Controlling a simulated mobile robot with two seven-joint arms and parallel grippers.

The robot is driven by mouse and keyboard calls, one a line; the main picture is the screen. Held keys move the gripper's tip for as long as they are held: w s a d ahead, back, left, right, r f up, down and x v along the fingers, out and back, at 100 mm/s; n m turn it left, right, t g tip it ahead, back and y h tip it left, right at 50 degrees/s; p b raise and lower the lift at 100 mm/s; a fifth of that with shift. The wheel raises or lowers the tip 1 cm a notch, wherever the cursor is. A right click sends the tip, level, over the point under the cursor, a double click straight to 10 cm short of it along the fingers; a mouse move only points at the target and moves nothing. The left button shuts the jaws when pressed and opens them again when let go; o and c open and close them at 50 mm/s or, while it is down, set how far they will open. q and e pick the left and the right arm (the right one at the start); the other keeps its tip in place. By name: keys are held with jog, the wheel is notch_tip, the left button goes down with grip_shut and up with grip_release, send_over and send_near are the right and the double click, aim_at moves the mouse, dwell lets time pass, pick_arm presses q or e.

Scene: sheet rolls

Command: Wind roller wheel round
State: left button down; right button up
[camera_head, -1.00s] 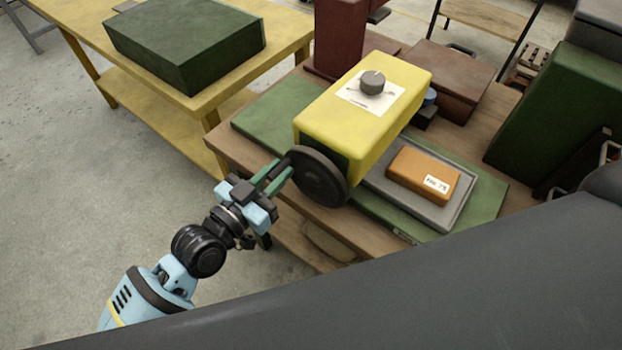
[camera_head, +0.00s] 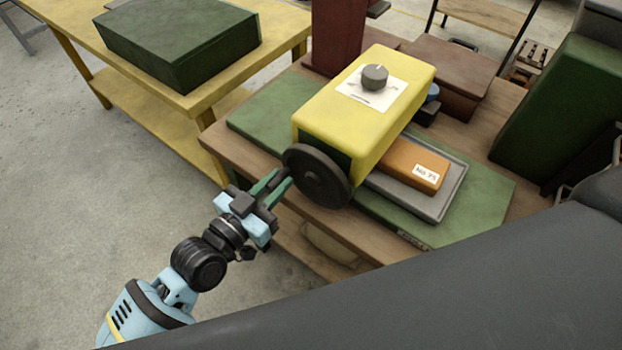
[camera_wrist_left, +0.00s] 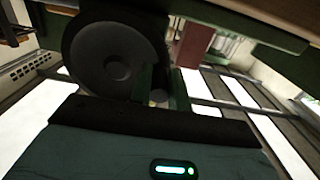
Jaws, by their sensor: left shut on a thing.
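The dark round roller wheel (camera_head: 322,180) is on the near left side of the yellow machine (camera_head: 350,118). My left gripper (camera_head: 280,178) has its green fingers shut on the wheel's crank handle (camera_head: 276,186), at the left edge of the wheel. In the left wrist view the wheel (camera_wrist_left: 108,58) fills the upper left, and the handle (camera_wrist_left: 159,96) shows between the fingers, partly hidden. A grey tray (camera_head: 449,195) lies on the green bed (camera_head: 490,200) beside the machine. An orange block (camera_head: 412,165) sits in it, its far end hidden by the machine. My right gripper is out of view.
A grey knob (camera_head: 374,77) is on the machine's top. The machine stands on a wooden table (camera_head: 225,160). A yellow table (camera_head: 80,25) with a dark green box (camera_head: 180,40) is at the upper left. Bare floor (camera_head: 90,200) lies left of my arm.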

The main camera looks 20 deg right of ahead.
aim_at(307, 190)
pick_arm(q)
jog(key=shift+s+d+f, duration=0.35)
jog(key=shift+s+f, duration=0.1)
jog(key=shift+f, duration=0.25)
jog(key=shift+d, duration=0.1)
jog(key=shift+s+d+f+b, duration=0.3)
jog(key=shift+s+f, duration=0.05)
jog(key=shift+s, duration=0.1)
jog(key=shift+s+d, duration=0.1)
jog(key=shift+r, duration=0.1)
jog(key=shift+s+d+f, duration=0.3)
jog(key=shift+s+d, duration=0.25)
jog(key=shift+s, duration=0.2)
